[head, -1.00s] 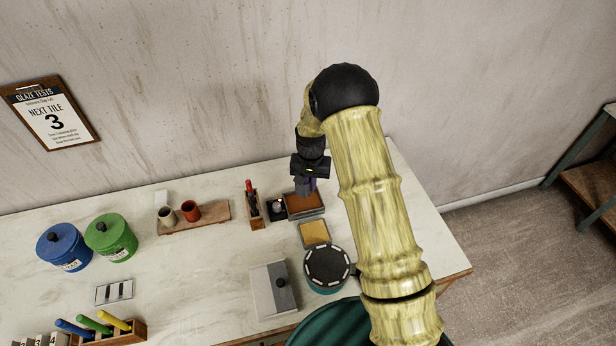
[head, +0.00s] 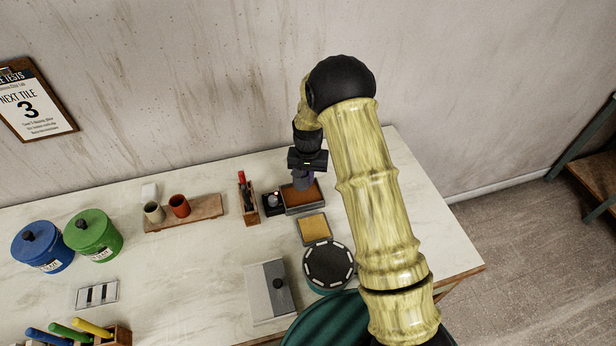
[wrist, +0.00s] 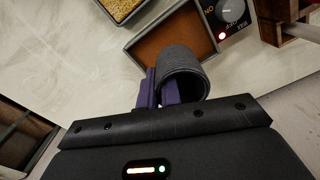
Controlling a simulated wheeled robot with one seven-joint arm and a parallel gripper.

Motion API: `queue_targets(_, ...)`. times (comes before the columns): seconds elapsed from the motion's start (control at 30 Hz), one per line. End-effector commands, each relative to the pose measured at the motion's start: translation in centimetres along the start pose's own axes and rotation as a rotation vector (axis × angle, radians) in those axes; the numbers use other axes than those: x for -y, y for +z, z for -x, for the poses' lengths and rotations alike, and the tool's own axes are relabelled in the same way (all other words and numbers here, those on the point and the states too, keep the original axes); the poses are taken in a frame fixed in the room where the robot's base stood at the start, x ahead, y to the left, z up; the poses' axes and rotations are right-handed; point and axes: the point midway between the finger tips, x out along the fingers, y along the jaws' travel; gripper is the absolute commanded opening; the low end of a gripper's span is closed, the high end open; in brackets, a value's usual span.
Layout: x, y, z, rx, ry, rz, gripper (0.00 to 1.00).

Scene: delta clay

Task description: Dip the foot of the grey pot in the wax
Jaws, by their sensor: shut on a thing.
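My gripper (wrist: 160,92) is shut on the grey pot (wrist: 184,58), with its purple fingers at the pot's left wall, near the open rim; one finger seems to be inside the mouth. The pot is dark grey and ribbed, its far end towards the wax. The wax pan (wrist: 134,47) is a shallow grey tray with a flat brown-orange surface (wrist: 160,37). In the head view my gripper (head: 303,181) is over the back part of the wax pan (head: 303,210). The pot's foot is hidden, so I cannot tell whether it touches the wax.
A control box (wrist: 237,28) with a knob and lit red lamp adjoins the pan. A yellow-filled tray (head: 314,229) and round dark turntable (head: 329,264) lie in front. A wooden tool holder (head: 248,208) and a board (head: 200,217) with two cups stand left.

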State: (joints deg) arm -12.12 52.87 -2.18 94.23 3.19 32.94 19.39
Motion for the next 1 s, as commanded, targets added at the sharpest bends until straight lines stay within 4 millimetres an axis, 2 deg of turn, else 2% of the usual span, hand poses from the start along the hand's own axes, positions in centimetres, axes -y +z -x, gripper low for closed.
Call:
queue_targets(0.7, 0.0, 0.0, -4.7, 0.0, 0.0, 0.0, 0.0)
queue_targets(1.0, 0.0, 0.0, -5.5, 0.0, 0.0, 0.0, 0.0)
